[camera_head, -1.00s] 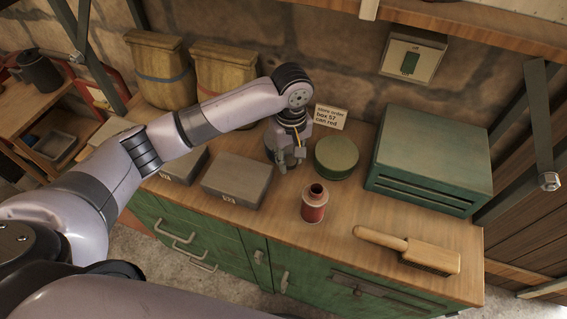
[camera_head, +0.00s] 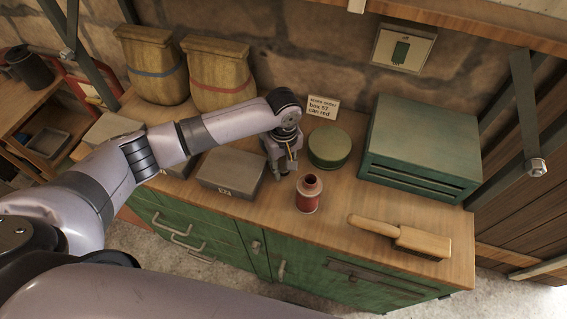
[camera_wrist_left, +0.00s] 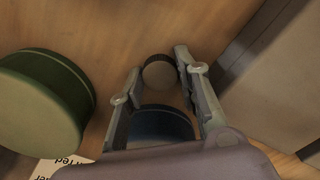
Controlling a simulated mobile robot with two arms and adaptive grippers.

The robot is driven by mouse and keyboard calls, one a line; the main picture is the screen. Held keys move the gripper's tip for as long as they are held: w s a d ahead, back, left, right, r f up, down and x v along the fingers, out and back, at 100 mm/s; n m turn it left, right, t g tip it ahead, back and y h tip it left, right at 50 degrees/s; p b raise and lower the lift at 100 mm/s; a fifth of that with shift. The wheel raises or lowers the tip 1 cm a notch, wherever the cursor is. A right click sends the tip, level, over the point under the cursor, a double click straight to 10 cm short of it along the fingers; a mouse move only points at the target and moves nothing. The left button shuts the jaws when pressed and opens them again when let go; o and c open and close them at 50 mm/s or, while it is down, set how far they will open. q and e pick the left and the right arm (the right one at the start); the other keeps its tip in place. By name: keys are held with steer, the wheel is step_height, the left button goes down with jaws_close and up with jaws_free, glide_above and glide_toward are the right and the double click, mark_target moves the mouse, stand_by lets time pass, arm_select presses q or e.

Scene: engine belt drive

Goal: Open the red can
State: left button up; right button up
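The red can (camera_head: 309,194) stands upright on the wooden worktop near its front, with a narrower neck and a dark round top. My left gripper (camera_head: 274,170) points down behind and left of the can, apart from it. In the left wrist view its two fingers (camera_wrist_left: 160,62) are spread apart. A small brownish disc (camera_wrist_left: 160,72) shows between the fingertips; I cannot tell whether they touch it. A dark blue rounded shape (camera_wrist_left: 161,124) shows closer to the palm, partly hidden. My right gripper is not in view.
A green round tin (camera_head: 329,148) and a grey box (camera_head: 231,172) flank the gripper. A sign (camera_head: 322,107) stands behind. A green drawer cabinet (camera_head: 420,150) and a wooden brush (camera_head: 400,236) are to the right. Two sacks (camera_head: 218,75) stand at the back left. Bare worktop surrounds the can.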

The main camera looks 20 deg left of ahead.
arm_select(q)
steer(key=shift+o, duration=0.4)
steer(key=shift+r, duration=0.15)
step_height(320, 180, up, 12)
steer(key=b, duration=0.1)
